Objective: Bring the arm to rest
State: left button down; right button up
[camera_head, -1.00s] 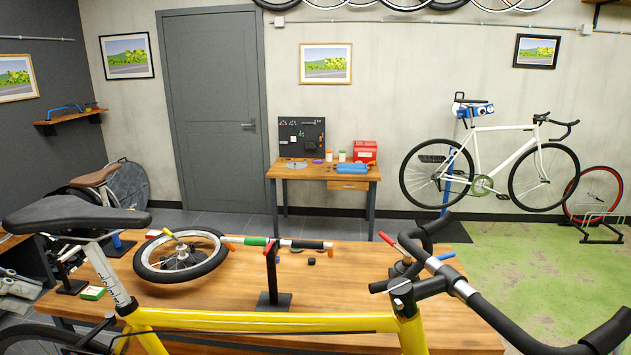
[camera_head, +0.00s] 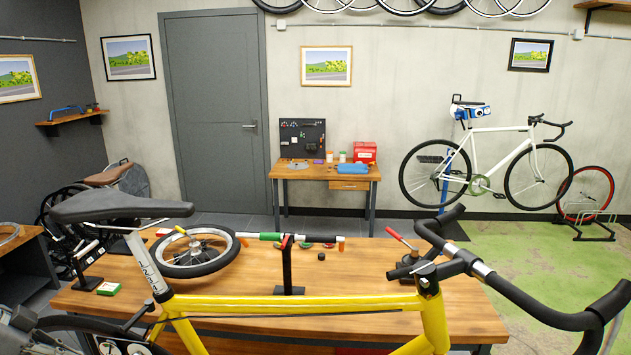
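Neither of my grippers shows clearly in the head view. A grey mechanical piece (camera_head: 22,328) is cut off at the lower left edge; I cannot tell whether it is part of my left arm, and no fingertips show on it. A yellow bicycle (camera_head: 300,303) fills the foreground, with its black saddle (camera_head: 120,206) at left and black drop handlebar (camera_head: 530,300) at right. Nothing is seen gripping it.
A wooden workbench (camera_head: 370,280) behind the yellow frame holds a wheel (camera_head: 235,258), a black stand (camera_head: 289,270) and small tools. A second bench (camera_head: 325,175) with a red box (camera_head: 365,151) stands at the wall. A white bicycle (camera_head: 500,155) hangs at right. Green floor (camera_head: 540,270) there looks clear.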

pick_arm(q)
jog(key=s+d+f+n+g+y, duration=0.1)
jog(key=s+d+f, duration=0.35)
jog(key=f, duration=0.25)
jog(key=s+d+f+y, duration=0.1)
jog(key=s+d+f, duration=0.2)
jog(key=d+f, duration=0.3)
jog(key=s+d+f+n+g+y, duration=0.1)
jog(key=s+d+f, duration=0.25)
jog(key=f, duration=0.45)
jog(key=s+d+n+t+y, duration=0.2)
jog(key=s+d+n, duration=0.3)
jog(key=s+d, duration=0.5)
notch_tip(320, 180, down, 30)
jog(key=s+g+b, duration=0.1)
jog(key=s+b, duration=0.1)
jog(key=b, duration=0.2)
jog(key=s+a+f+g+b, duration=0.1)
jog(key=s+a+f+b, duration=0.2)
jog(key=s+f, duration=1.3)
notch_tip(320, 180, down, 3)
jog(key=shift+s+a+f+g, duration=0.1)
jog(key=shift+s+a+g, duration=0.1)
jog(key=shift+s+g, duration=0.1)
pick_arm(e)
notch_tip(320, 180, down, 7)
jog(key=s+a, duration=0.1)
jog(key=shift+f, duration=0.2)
